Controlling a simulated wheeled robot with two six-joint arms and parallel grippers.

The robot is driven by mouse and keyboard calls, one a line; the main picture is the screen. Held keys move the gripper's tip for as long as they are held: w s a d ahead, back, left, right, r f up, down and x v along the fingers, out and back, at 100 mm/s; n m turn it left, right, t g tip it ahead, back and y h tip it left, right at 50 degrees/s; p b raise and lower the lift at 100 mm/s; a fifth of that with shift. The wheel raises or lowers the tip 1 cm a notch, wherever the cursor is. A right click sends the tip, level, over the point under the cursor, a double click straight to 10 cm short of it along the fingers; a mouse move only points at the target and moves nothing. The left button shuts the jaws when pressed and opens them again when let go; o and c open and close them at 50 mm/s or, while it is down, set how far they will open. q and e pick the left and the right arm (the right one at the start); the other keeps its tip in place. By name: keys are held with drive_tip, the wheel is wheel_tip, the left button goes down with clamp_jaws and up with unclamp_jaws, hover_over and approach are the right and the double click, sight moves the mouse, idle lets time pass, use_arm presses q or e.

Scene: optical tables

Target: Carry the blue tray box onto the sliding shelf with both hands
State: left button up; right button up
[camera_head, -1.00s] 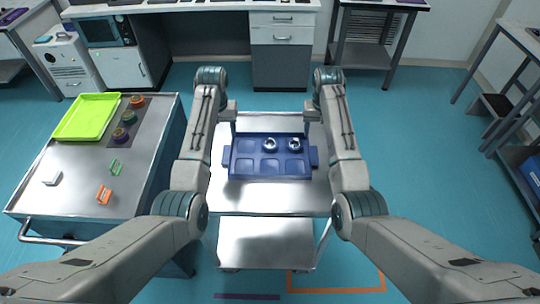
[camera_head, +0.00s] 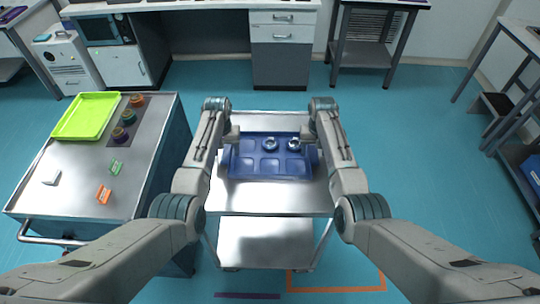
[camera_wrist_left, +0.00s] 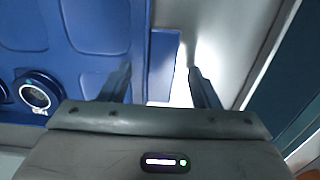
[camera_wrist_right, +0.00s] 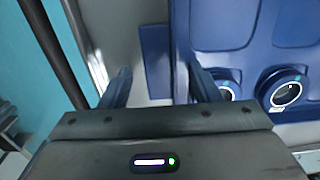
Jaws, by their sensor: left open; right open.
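The blue tray box (camera_head: 270,168) lies flat on the top of a metal cart (camera_head: 265,196). It has square hollows and holds two round silver-ringed parts in its far row. My left gripper (camera_head: 232,136) is open at the tray's left side; in the left wrist view the tray's side tab (camera_wrist_left: 163,62) shows between its fingers (camera_wrist_left: 158,85). My right gripper (camera_head: 308,136) is open at the right side, with the other tab (camera_wrist_right: 154,62) between its fingers (camera_wrist_right: 158,85). A lower metal shelf (camera_head: 265,240) juts out at the cart's near side; I cannot tell whether it slides.
A metal side table (camera_head: 65,185) at the left holds a green tray (camera_head: 86,116), several coloured parts and small clips. A white bench (camera_head: 200,8) with drawers stands at the back. The floor to the right of the cart is clear.

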use_arm(q)
drive_tip(key=shift+c, duration=0.5)
use_arm(e)
drive_tip(key=shift+c, duration=0.5)
use_arm(q)
drive_tip(key=c, duration=1.1)
use_arm(e)
drive_tip(key=c, duration=1.1)
use_arm(q)
drive_tip(key=shift+r, duration=0.15)
use_arm(e)
drive_tip(key=shift+r, duration=0.15)
